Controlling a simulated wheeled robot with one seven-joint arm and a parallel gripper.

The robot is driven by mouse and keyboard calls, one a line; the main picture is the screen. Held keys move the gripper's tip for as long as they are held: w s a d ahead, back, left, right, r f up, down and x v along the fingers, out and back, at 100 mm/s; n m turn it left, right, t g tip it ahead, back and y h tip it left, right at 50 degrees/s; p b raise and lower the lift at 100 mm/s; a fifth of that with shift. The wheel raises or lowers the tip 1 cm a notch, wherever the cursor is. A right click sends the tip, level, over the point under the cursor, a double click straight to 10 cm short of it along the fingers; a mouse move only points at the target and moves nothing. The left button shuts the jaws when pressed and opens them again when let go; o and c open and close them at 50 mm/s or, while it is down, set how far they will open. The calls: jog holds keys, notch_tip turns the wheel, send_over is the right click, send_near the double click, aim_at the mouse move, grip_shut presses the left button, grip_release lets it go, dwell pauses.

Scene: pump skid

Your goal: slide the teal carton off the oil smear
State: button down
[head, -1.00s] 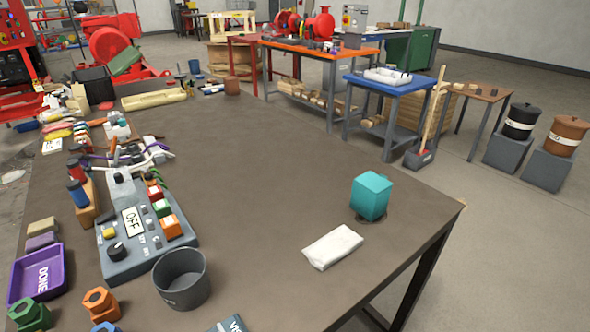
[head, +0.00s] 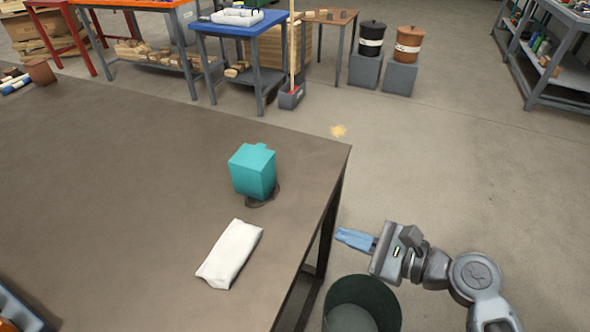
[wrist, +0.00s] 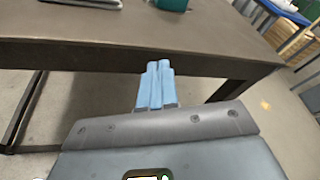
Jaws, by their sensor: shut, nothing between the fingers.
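The teal carton (head: 252,172) stands upright near the right edge of the brown table (head: 130,150). A dark oil smear (head: 265,195) shows at its base, partly hidden under the carton. My gripper (head: 340,237) is shut and empty, off the right side of the table, apart from the carton. In the wrist view its blue fingers (wrist: 157,68) lie together, pointing at the table's edge. The bottom of the carton (wrist: 172,4) shows at the top of that view.
A folded white cloth (head: 230,253) lies on the table in front of the carton. A dark green bin (head: 361,305) stands on the floor below my gripper. The table left of the carton is clear.

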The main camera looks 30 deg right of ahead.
jog(key=w+d+r+m+y, duration=0.3)
jog(key=w+r+y, duration=0.1)
jog(key=r, duration=0.3)
jog(key=t, duration=0.1)
send_near(267, 166)
jog(key=x, duration=0.7)
jog(key=shift+d+p, duration=0.15)
jog(key=shift+p, duration=0.15)
jog(key=p+x, duration=0.2)
jog(key=x, duration=1.1)
jog(key=shift+w, duration=0.15)
